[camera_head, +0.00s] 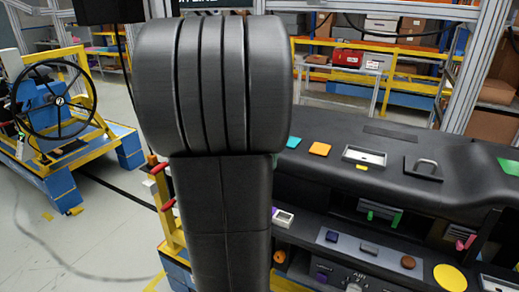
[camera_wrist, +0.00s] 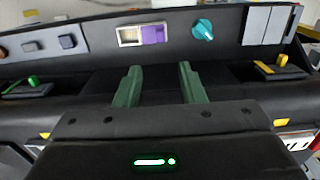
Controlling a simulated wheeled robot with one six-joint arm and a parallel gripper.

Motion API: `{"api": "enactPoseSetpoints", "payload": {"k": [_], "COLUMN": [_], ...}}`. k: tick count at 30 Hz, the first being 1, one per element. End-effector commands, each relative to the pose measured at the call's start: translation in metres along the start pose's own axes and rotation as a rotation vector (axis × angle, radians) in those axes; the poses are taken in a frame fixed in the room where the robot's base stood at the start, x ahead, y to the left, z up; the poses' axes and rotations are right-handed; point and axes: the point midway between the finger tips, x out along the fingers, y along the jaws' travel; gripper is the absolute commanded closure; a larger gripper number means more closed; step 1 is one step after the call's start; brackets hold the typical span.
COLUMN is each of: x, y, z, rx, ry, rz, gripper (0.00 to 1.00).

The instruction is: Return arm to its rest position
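My gripper (camera_wrist: 159,82) shows in the wrist view with its two green fingers spread apart and nothing between them. It points toward the black dashboard module (camera_wrist: 95,50), whose panel lies beyond the fingertips. In the head view my black arm stands upright, left of centre. It covers the left part of the dashboard module (camera_head: 345,190), and my gripper is hidden there apart from perhaps a sliver of green beside the arm.
In the wrist view, a slot with a purple block (camera_wrist: 153,35), a teal knob (camera_wrist: 203,29), a green lever (camera_wrist: 33,82) and a yellow lever (camera_wrist: 282,62) sit on the dashboard. A steering-wheel stand (camera_head: 55,100) is at left. Grey floor (camera_head: 85,235) is open between.

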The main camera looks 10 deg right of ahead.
Motion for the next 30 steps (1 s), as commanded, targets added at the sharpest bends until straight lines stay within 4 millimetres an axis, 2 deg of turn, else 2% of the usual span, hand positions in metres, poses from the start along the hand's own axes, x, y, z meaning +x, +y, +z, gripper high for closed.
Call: {"api": "enactPoseSetpoints", "payload": {"k": [5,21,27,30], "x": [0.014,0.115,0.137,0.138], "y": [0.000,0.001,0.000,0.004], "z": [0.000,0.001,0.001,0.000], "rx": [0.000,0.000,0.000,0.001], "ry": [-0.003,-0.004,-0.002,0.000], "rz": [0.002,0.002,0.001,0.000], "gripper": [0.64,0.64,0.64,0.64]}}
